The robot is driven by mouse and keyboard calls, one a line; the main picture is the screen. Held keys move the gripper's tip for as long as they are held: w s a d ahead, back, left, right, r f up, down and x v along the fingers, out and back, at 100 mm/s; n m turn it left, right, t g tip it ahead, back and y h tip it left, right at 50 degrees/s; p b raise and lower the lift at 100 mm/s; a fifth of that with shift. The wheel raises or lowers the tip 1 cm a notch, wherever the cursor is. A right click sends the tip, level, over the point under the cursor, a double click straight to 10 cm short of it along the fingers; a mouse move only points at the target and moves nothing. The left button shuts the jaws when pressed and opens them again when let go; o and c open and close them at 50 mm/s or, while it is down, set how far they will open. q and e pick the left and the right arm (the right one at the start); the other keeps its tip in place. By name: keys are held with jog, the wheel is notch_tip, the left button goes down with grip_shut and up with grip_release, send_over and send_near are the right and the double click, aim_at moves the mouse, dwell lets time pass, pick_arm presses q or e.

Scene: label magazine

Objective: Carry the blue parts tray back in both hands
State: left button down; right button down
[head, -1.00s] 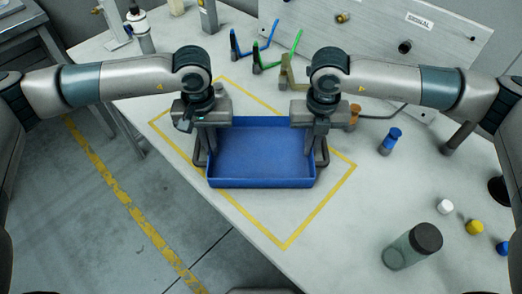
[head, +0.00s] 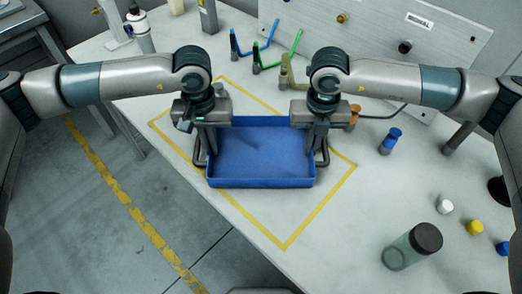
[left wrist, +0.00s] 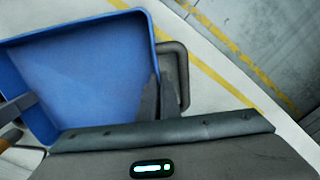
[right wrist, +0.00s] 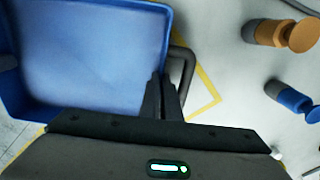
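The blue parts tray (head: 262,183) is empty and looks level inside the yellow outline on the pale table. It has a dark loop handle at each end. My left gripper (head: 207,150) is at its left end and my right gripper (head: 316,150) at its right end. In the left wrist view the fingers (left wrist: 160,98) are close together at the tray's end wall, one inside and one within the handle loop (left wrist: 184,75). In the right wrist view the fingers (right wrist: 161,98) sit likewise by the other handle (right wrist: 188,68). The fingertips are partly hidden.
A blue-topped peg (head: 390,140) is right of the tray. Coloured hooks (head: 268,48) and an upright panel stand behind. The table edge is close in front.

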pick_arm(q)
jog(key=shift+r, duration=0.1)
pick_arm(e)
jog(key=shift+r, duration=0.1)
